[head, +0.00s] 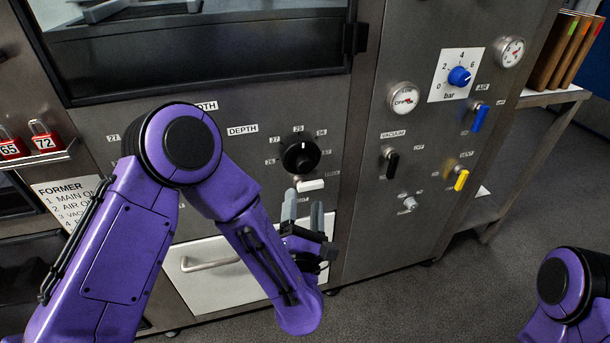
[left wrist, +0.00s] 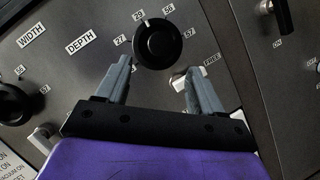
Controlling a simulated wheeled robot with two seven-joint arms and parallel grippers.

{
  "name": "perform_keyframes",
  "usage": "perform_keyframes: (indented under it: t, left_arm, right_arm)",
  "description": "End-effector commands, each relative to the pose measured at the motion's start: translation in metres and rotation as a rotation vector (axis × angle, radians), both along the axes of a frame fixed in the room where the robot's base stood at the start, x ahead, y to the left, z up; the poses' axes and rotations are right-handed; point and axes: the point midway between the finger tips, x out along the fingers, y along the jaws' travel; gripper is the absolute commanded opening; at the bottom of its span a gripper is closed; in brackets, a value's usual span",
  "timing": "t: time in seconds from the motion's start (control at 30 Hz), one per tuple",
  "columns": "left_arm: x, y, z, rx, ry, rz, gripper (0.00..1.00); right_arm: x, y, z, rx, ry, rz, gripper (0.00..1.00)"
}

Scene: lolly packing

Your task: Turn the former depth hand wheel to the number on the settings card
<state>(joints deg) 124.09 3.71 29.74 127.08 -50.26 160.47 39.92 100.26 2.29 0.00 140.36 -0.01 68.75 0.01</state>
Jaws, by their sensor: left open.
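The depth hand wheel (head: 300,157) is a round black knob below and right of the DEPTH label (head: 242,130). In the left wrist view the wheel (left wrist: 157,45) has a white mark at its upper edge, close to the 29 label. Other numbers ring it, some too small to read surely. My left gripper (head: 303,208) is open and empty, below the wheel in the head view. In the left wrist view its two grey fingers (left wrist: 157,70) stand apart, below the wheel and not around it. My right gripper is out of view. I cannot make out a settings card.
A white lock lever (head: 311,185) sits just under the wheel. The width wheel (left wrist: 14,104) is to the left in the left wrist view. A white drawer (head: 215,285) lies below. Vacuum and air controls (head: 390,160) are on the right panel.

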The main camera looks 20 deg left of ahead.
Motion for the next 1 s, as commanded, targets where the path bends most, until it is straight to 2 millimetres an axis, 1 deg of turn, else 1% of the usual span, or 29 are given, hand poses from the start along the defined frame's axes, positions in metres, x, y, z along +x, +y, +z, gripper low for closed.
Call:
perform_keyframes:
  t: [0.03, 0.07, 0.23, 0.3, 0.4, 0.53, 0.77, 0.87, 0.9, 0.93, 0.97, 1.0]
  left_arm:
    - [0.009, 0.006, 0.008, -0.002, 0.003, 0.011, 0.67]
    - [0.014, 0.008, 0.010, 0.001, 0.004, 0.012, 0.67]
    - [0.051, 0.018, 0.021, 0.005, 0.002, 0.011, 0.67]
    - [0.063, 0.023, 0.023, 0.008, 0.005, 0.012, 0.67]
    - [0.076, 0.024, 0.026, 0.009, 0.004, 0.007, 0.67]
    - [0.084, 0.027, 0.027, 0.009, 0.005, 0.007, 0.67]
    - [0.085, 0.027, 0.026, 0.012, 0.006, 0.005, 0.67]
    - [0.085, 0.027, 0.026, 0.012, 0.006, 0.005, 0.38]
    - [0.085, 0.027, 0.026, 0.012, 0.006, 0.005, 0.25]
    - [0.085, 0.027, 0.026, 0.012, 0.006, 0.005, 0.15]
    - [0.085, 0.027, 0.026, 0.012, 0.006, 0.005, 0.11]
    - [0.085, 0.027, 0.026, 0.012, 0.006, 0.005, 0.11]
  right_arm:
    - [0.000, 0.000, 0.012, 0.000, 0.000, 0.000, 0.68]
    - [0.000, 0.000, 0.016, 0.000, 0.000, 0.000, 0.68]
    - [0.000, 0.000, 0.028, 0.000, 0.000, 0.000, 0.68]
    - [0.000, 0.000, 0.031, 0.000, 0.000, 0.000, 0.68]
    - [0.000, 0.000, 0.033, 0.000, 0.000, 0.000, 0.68]
    - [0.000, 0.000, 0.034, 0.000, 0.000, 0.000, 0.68]
    - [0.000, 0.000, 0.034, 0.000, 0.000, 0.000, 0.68]
    - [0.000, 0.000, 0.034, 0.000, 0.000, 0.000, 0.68]
    - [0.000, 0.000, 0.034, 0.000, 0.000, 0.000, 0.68]
    - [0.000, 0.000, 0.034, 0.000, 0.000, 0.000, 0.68]
    - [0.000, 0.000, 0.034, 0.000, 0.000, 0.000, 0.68]
    - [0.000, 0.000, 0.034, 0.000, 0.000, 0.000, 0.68]
